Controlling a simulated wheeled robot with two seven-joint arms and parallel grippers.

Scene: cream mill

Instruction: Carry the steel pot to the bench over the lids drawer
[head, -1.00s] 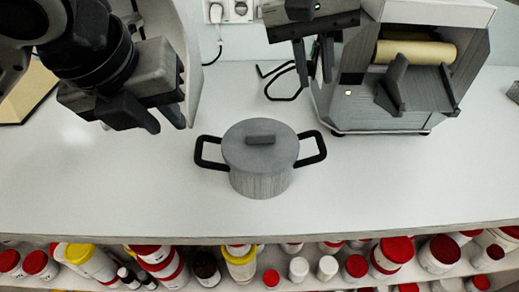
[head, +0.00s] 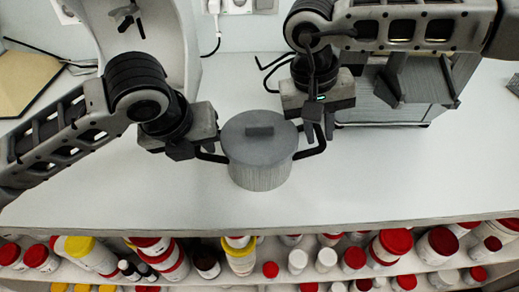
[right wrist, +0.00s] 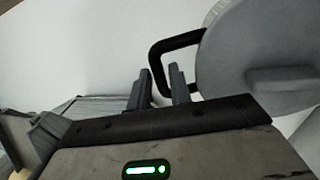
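The steel pot (head: 260,168), a grey cylinder with a flat lid and two black loop handles, stands upright on the white bench. My left gripper (head: 203,151) is at its left handle and hides part of it; whether its fingers are closed cannot be seen. My right gripper (head: 318,136) is at the right handle. In the right wrist view my right gripper (right wrist: 160,88) is open, with one finger outside the handle's outer bar and one inside the loop. The pot's lid (right wrist: 265,60) shows at the right there. I cannot identify the lids drawer.
A grey machine with a tray (head: 415,82) stands behind my right arm. The bench top (head: 400,170) is clear to the right and in front of the pot. Below the bench's front edge, a shelf holds many jars with red, yellow and white lids (head: 395,241). A wall socket (head: 238,5) is behind.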

